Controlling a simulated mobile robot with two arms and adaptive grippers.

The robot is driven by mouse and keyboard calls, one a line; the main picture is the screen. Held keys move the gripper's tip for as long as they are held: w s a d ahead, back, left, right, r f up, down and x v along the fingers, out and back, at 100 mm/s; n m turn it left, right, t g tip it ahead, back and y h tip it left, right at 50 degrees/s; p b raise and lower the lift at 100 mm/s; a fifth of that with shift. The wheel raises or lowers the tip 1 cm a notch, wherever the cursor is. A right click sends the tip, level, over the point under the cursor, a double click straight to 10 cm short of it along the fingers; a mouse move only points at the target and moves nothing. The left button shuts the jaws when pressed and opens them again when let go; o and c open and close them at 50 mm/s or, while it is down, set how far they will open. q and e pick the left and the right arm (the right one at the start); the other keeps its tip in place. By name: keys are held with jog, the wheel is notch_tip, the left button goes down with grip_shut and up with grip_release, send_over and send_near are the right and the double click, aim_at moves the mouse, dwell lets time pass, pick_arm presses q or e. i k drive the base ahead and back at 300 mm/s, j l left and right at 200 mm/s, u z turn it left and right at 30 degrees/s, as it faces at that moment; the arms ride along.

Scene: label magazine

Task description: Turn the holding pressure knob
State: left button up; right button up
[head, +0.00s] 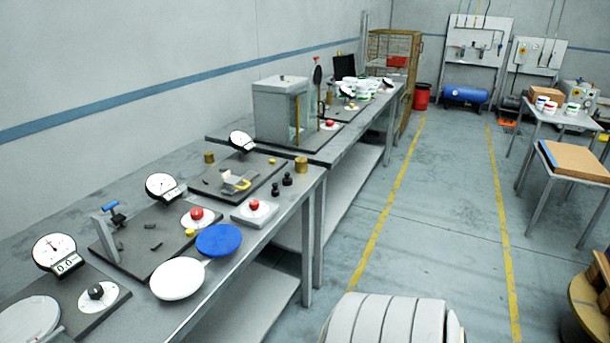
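Several knobs sit on white dial plates along the left benches; I cannot read any labels, so I cannot tell which is the holding pressure knob. A black knob (96,292) is on the nearest dark base plate. A red knob (197,214) is on the second plate, and another red knob (254,205) is on a small grey box near the bench's right edge. A smaller red knob (330,124) is beside the grey cabinet on the far bench. Neither of my grippers shows in the head view.
The near bench (222,281) carries gauges, a blue disc (219,240) and a white disc (178,279). A grey cabinet (281,110) stands on the far bench. A white ribbed object (388,320) is at the bottom. The floor between the yellow lines (440,215) is clear.

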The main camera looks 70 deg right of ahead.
aim_at(254, 204)
jog(key=z, duration=1.8)
jog(key=i+l, duration=0.65)
jog(key=l+z, duration=0.05)
jog(key=l, duration=0.05)
